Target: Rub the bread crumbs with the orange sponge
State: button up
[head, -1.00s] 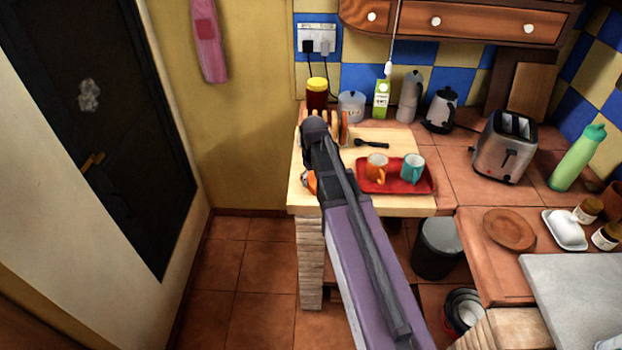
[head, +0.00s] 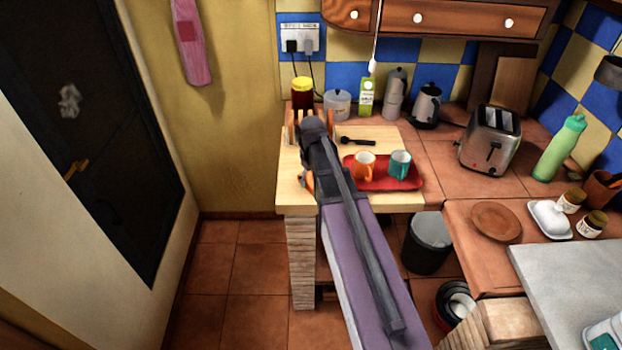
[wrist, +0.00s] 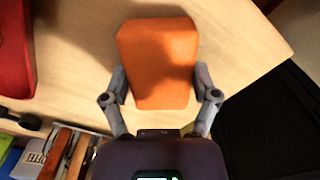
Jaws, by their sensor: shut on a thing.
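The orange sponge (wrist: 158,62) is a tapered block between the two fingers of my gripper (wrist: 161,82) in the wrist view. The fingers are shut on its sides, above the pale wooden surface (wrist: 80,65). I cannot tell whether the sponge touches the wood. In the head view, a small bit of the sponge (head: 308,181) shows left of my arm, over the pale wooden counter end (head: 293,192). My arm hides most of the sponge and the fingers there. I cannot make out bread crumbs in either view.
A red tray (head: 385,184) with an orange cup (head: 364,166) and a teal cup (head: 400,164) lies right of my arm. A dark spoon (head: 357,141) lies behind it. A wooden rack (head: 292,127) and a yellow-lidded jar (head: 302,93) stand at the back.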

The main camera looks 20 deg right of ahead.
aim_at(298, 174)
jog(key=shift+s+d+r, duration=0.1)
jog(key=shift+s+d, duration=0.2)
jog(key=shift+d, duration=0.65)
jog(key=shift+s+d, duration=0.25)
jog(key=shift+d, duration=0.7)
jog(key=shift+w, duration=0.1)
jog(key=shift+w+d, duration=0.25)
jog(key=shift+w, duration=0.4)
jog(key=shift+w+a, duration=0.25)
jog(key=shift+a, duration=0.4)
jog(key=shift+w+a, duration=0.2)
jog(key=shift+a, duration=0.45)
jog(key=shift+w+a, duration=0.25)
jog(key=shift+a, duration=0.4)
jog(key=shift+a, duration=0.1)
jog(key=shift+w+a+f, duration=0.1)
jog(key=shift+w+a, duration=0.2)
jog(key=shift+a, duration=0.6)
jog(key=shift+w+a+f, duration=0.1)
jog(key=shift+w+a, duration=0.15)
jog(key=shift+a, duration=0.65)
